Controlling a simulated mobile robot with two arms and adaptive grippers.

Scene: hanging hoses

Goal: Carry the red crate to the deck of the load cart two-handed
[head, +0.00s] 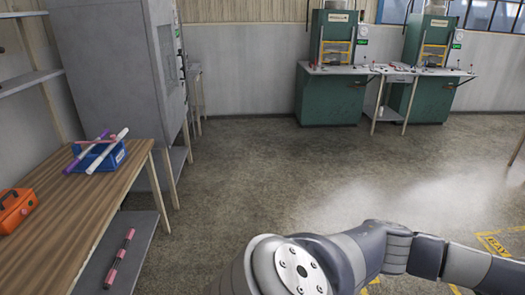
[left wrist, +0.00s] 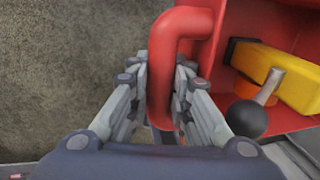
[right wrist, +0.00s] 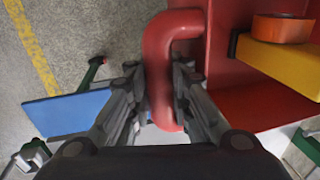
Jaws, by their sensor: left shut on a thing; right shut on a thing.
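The red crate shows in part in the left wrist view (left wrist: 218,55) and the right wrist view (right wrist: 222,80). My left gripper (left wrist: 160,82) is shut around one red handle of the crate. My right gripper (right wrist: 158,85) is shut around another red handle. A yellow block (left wrist: 285,75) and an orange piece (right wrist: 281,28) lie inside the crate. A flat blue panel (right wrist: 70,112) with green parts lies below and left of the handle in the right wrist view. It may be the load cart's deck. The crate and both grippers are outside the head view.
In the head view a wooden bench (head: 85,200) at left holds a blue bin (head: 98,155) and an orange toolbox (head: 14,208). A grey cabinet (head: 110,70) stands behind it. Green machine stations (head: 330,95) line the back wall. The middle floor (head: 240,180) is clear.

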